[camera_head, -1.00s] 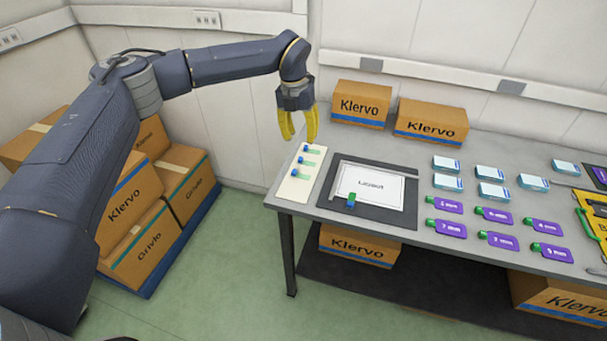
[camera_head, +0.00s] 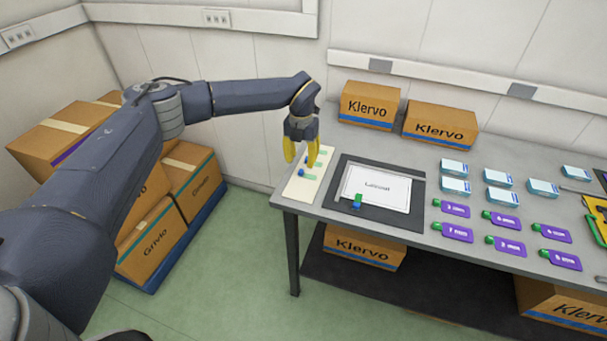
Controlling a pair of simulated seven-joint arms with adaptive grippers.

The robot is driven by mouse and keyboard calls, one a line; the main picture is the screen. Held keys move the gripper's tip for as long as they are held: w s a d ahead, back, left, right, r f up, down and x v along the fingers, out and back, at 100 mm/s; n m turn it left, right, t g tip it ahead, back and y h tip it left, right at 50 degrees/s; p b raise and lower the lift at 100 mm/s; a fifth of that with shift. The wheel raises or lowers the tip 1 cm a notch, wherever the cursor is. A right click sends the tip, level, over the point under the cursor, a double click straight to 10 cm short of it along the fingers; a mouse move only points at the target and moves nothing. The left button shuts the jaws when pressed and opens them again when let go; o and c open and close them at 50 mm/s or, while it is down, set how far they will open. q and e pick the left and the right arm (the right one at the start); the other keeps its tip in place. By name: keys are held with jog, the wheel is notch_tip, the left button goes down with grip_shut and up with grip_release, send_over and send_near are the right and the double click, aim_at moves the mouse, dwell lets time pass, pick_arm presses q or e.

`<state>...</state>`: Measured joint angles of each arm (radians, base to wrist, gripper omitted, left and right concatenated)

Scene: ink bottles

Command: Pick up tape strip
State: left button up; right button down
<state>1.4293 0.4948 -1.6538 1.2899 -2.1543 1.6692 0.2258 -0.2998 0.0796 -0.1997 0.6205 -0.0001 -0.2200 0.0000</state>
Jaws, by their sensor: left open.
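A cream board (camera_head: 297,190) lies at the left end of the grey table and carries small green tape strips with blue ends. One strip (camera_head: 310,175) shows at the near side of my gripper; others are partly hidden behind the fingers. My left gripper (camera_head: 301,161), with yellow fingers, is open and points down over the board. I cannot tell whether its fingertips touch the board or a strip. Another green and blue piece (camera_head: 357,201) is at the near edge of the white layout sheet (camera_head: 385,188) on a dark mat (camera_head: 402,229). My right gripper is out of view.
Two Klervo boxes (camera_head: 370,104) stand at the table's back edge, behind the mat. Several white-and-blue packs (camera_head: 455,168) and purple tags with green ends (camera_head: 503,222) lie to the right. Stacked cartons (camera_head: 190,175) stand on the floor at left.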

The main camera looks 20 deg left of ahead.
aim_at(301, 171)
pick_arm(q)
jog(key=shift+w+a+f, duration=0.1)
jog(key=shift+f, duration=1.35)
jog(key=shift+a+f, duration=0.1)
jog(key=shift+f, duration=1.35)
jog(key=shift+o, duration=0.3)
jog(key=c, duration=0.9)
